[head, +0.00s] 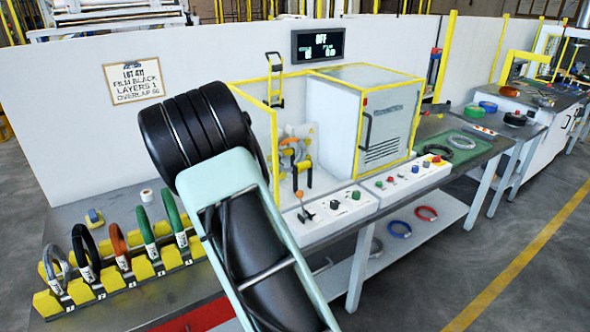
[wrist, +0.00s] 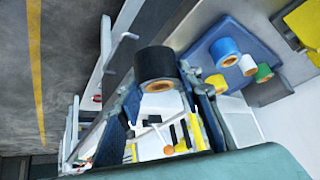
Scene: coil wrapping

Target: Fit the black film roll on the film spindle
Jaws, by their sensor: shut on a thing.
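The black film roll (wrist: 156,62) is in the wrist view, with a tan core facing the camera. My gripper (wrist: 160,80) is shut on it, with a dark finger on either side of the roll. The roll is held in the air, above the white and yellow parts of the machine. In the head view my arm covers the middle, and neither the gripper nor the roll shows. The wrapping station (head: 293,152), with orange and yellow parts, stands inside the yellow frame. I cannot make out the film spindle for certain in either view.
A blue tray (wrist: 205,52) holds blue, white, green and yellow rolls. A white cabinet (head: 370,115) with yellow edges stands right of the station. Control boxes (head: 330,212) line the front edge. A yellow rack (head: 118,278) with several coils is at left.

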